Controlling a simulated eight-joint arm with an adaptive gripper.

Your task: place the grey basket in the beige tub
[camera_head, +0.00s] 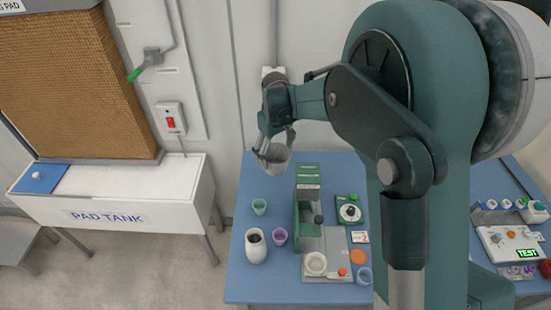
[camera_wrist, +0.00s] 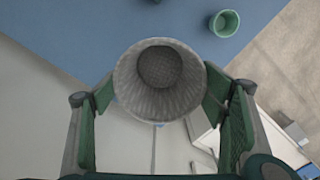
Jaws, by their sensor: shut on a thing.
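The grey basket (camera_wrist: 160,100), round with ribbed walls and a dark mesh bottom, is between the pads of my gripper (camera_wrist: 158,108). My gripper (camera_head: 271,142) is shut on the basket (camera_head: 275,157), above the back left part of the blue table (camera_head: 240,205). I cannot tell for sure which thing is the beige tub. A cream, tall round container (camera_head: 255,254) with a dark inside stands at the table's front left, lower and nearer than the basket. A pale round dish (camera_head: 316,264) sits on the grey plate of the green device.
A green cup (camera_head: 259,206) and a purple cup (camera_head: 280,236) stand near the cream container. The green device (camera_head: 307,215) rises at the table's middle. An orange disc (camera_head: 358,257) and a blue cup (camera_head: 364,276) lie to the right. My arm hides part of the table.

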